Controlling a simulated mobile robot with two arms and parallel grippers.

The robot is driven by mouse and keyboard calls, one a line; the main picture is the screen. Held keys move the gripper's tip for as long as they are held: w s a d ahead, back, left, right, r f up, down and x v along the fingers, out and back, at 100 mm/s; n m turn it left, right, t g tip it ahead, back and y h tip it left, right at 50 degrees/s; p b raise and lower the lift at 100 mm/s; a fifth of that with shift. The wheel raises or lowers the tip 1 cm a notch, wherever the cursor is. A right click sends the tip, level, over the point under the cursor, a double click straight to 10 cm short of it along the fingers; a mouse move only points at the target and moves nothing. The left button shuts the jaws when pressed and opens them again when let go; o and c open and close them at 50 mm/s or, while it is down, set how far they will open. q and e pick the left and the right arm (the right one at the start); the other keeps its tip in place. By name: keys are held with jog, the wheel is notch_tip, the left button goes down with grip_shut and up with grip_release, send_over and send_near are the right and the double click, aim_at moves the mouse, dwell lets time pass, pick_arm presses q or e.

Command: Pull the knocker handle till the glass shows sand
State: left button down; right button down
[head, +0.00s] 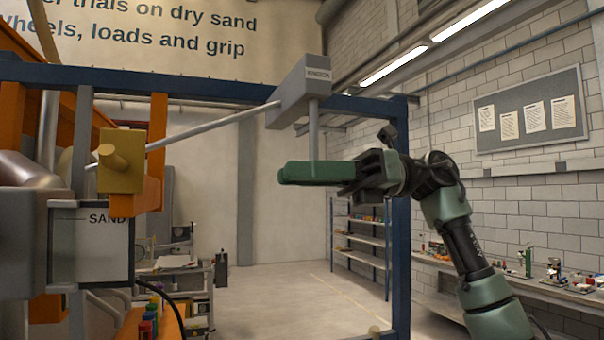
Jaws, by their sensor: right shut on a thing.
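The knocker handle, a green horizontal grip (308,173), hangs on a grey rod below the grey knocker box (303,92) on the blue beam. My right gripper (350,172) comes in from the right and is shut on the right end of the handle. The glass (90,245), a pale grey pane marked "SAND", is at the lower left. It looks plain and pale, with a short line beside the word; I see no clear sand in it. My left gripper is out of view.
A grey rod runs left from the knocker box to a brass block (121,161) above the glass. A blue post (399,230) stands behind my right gripper. Shelves (358,245) and a bench (540,285) are farther back. Floor between is clear.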

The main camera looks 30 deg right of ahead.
notch_tip(320, 180, down, 5)
jog(key=b, duration=0.3)
jog(key=shift+a+f, duration=0.1)
jog(key=c, duration=1.3)
grip_release()
jog(key=shift+c, duration=0.2)
jog(key=shift+o, duration=0.2)
